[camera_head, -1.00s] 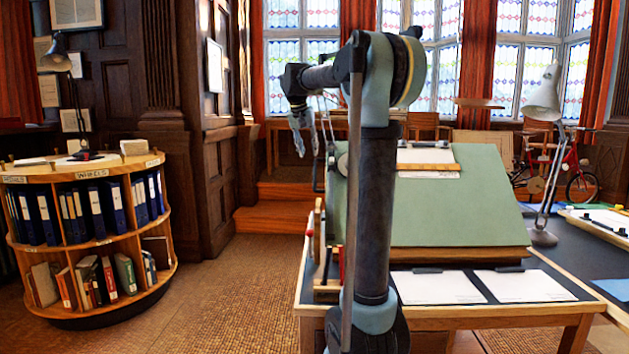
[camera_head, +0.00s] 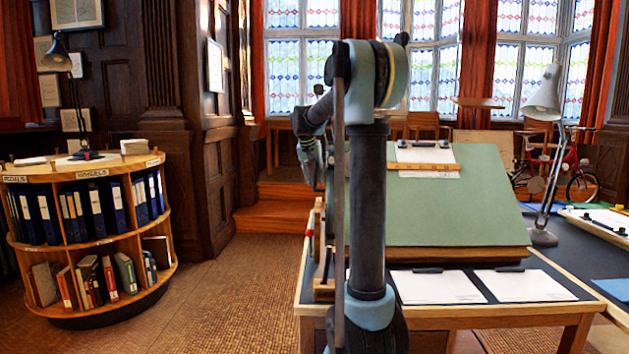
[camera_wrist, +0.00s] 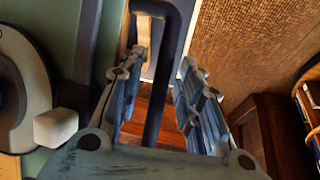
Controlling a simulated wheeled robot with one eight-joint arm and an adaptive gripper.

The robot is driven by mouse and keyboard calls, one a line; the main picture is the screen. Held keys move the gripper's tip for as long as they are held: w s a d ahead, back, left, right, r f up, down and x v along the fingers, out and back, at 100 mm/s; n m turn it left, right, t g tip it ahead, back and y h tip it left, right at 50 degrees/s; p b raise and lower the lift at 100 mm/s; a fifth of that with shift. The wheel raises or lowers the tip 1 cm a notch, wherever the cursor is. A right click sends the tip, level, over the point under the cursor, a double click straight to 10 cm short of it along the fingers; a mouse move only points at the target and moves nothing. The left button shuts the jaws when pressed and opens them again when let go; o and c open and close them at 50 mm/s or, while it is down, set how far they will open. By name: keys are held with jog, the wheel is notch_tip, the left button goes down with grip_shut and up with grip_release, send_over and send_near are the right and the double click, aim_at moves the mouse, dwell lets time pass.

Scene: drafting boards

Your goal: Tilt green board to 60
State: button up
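The green board (camera_head: 445,200) is tilted on the table, its far edge raised, with its wooden lower edge toward me. My arm hides part of its left side. In the wrist view its green surface (camera_wrist: 40,155) shows at the left, beside a pale round dial (camera_wrist: 30,90) and a white block-like knob (camera_wrist: 55,127). A dark bent bar (camera_wrist: 166,80), like a handle, runs between the fingers of my gripper (camera_wrist: 164,62). The fingers are apart, with gaps on both sides of the bar. In the head view my gripper (camera_head: 312,165) is at the board's left edge, partly hidden.
A paper sheet and wooden straightedge (camera_head: 424,166) are on the board. White sheets (camera_head: 436,287) lie on the table in front. A lamp (camera_head: 543,160) stands at the right. A round bookcase (camera_head: 85,240) stands at the left, with open floor (camera_head: 230,290) between.

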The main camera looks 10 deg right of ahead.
grip_shut()
jog(key=s+a+r+t, duration=0.1)
jog(key=s+r+t, duration=0.2)
jog(key=s, duration=0.3)
jog(key=shift+s+a+r+h, duration=0.15)
jog(key=shift+r+h, duration=0.15)
jog(key=shift+r, duration=0.35)
grip_release()
jog(key=shift+s+r, duration=0.15)
